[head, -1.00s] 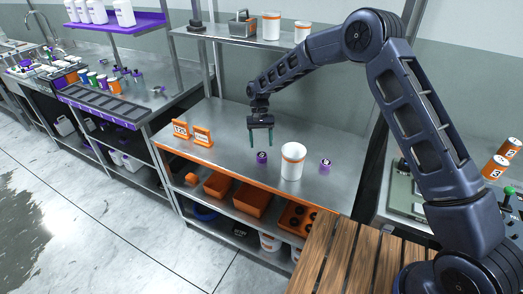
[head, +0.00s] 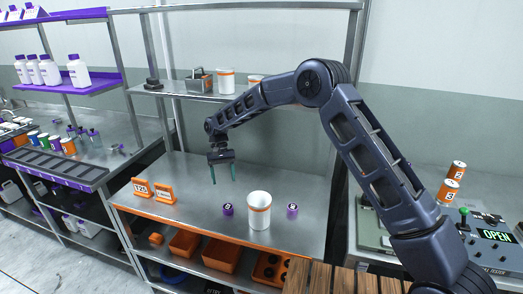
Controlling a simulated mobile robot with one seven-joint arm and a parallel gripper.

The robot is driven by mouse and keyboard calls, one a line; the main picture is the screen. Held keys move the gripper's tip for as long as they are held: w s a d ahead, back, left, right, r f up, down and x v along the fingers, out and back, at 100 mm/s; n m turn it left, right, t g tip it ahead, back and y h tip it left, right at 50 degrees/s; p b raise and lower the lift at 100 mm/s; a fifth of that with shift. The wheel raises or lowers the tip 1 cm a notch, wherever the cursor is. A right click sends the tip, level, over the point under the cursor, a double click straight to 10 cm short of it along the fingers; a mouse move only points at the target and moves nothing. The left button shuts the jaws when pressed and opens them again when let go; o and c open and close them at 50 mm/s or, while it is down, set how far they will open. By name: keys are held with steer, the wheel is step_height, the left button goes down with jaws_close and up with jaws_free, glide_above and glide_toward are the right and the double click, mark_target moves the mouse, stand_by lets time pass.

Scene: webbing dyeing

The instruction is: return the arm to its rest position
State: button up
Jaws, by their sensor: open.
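My gripper (head: 223,174) hangs at the end of my arm above the steel bench (head: 200,176). Its two thin green-tipped fingers point down, apart, with nothing between them. In front of it and to its right on the bench stand a small purple container (head: 227,209), a white tub with orange bands (head: 260,212) and a second small purple container (head: 292,211). The gripper touches none of them. My arm arches from the lower right, over the right side of the bench.
A shelf (head: 190,93) holding tubs and a metal box runs behind my arm. Orange bins (head: 185,243) sit below.

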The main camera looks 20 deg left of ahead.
steer(key=w+d+r+n+t+y, duration=0.25)
steer(key=d+r+n, duration=0.2)
steer(key=r, duration=0.35)
steer(key=w+d+r+n+t+y, duration=0.2)
steer(key=w+d+r+n+t, duration=0.15)
steer(key=d+r, duration=0.35)
steer(key=s+d+r+n+t+y, duration=0.2)
steer(key=d+r+n+t+y, duration=0.4)
steer(key=d+r, duration=0.6)
steer(key=d+r+m+h, duration=0.2)
steer(key=d+m+h, duration=0.25)
steer(key=d, duration=0.85)
steer(key=d+r+m+h, duration=0.25)
steer(key=d+m, duration=0.25)
steer(key=d, duration=0.9)
steer(key=s+d+f+m+g, duration=0.1)
steer(key=s+d+f+m, duration=0.1)
steer(key=s+d+m, duration=0.3)
steer(key=s+d+f+m+g, duration=0.2)
steer(key=s+d+m, duration=0.4)
steer(key=s+d, duration=0.6)
steer(key=shift+s+d+f+g+h, duration=0.15)
steer(key=shift+s+d+g+h, duration=0.25)
steer(key=shift+d, duration=0.35)
